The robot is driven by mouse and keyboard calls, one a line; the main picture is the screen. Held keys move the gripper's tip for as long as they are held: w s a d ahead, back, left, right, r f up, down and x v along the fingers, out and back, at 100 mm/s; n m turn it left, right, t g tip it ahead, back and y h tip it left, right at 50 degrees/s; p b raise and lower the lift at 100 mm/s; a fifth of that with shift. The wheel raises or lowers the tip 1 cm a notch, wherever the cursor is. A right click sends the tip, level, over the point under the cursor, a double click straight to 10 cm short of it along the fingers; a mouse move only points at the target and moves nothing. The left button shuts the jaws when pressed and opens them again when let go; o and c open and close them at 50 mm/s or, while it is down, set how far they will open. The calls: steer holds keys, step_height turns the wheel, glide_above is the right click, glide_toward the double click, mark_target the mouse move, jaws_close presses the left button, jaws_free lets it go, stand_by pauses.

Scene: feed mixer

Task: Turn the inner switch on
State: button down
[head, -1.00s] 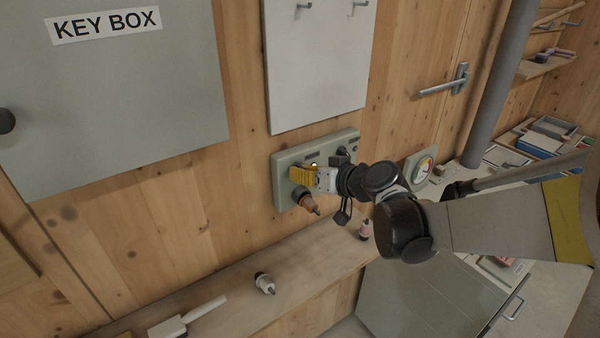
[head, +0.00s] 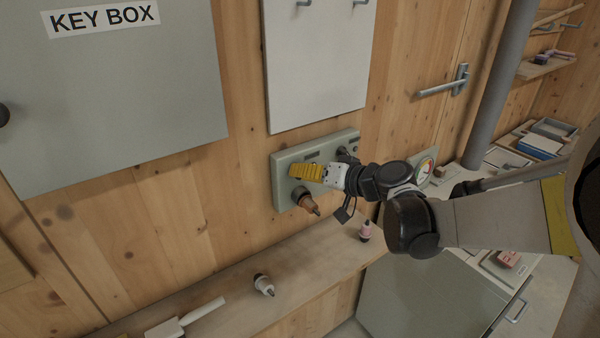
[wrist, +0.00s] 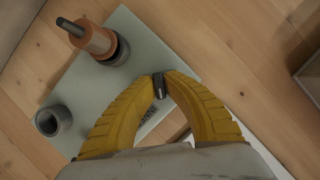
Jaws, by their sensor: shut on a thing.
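A grey-green switch panel (head: 283,192) is fixed to the wooden wall. My gripper (head: 292,172) is at the panel's front, above an orange-brown plug (head: 307,200) in a round socket. In the wrist view, the yellow fingers of my gripper (wrist: 160,80) are closed on a small dark switch (wrist: 158,86) on the panel (wrist: 105,75). The orange-brown plug (wrist: 92,38) stands beside it, and an empty-looking round socket (wrist: 52,121) is at lower left. A label is partly hidden by the fingers. The switch is hidden in the head view, and its setting cannot be read.
A shelf (head: 225,285) below the panel holds loose plugs (head: 264,285) (head: 365,231). A key box (head: 130,90) hangs at upper left, a white board (head: 318,60) above the panel.

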steer(key=c, duration=1.5)
jaws_free()
steer(key=v, duration=1.2)
steer(key=s+d+f+g+h+b, duration=0.1)
steer(key=s+d+f+h+b, duration=0.1)
steer(key=s, duration=0.4)
steer(key=s+d+f+m+h+b, duration=0.1)
steer(key=s+d+f+h, duration=0.3)
steer(key=s+f, duration=0.3)
steer(key=s+d+f+m+g+h+b, duration=0.1)
steer(key=s+d+f+h+b, duration=0.1)
steer(key=s+d+f+h, duration=0.1)
steer(key=s+f+h, duration=0.1)
steer(key=s+f, duration=0.1)
steer(key=s, duration=0.1)
steer(key=shift+s+d+g+h+b, duration=0.3)
steer(key=shift+s+b, duration=0.05)
steer(key=shift+s, duration=0.05)
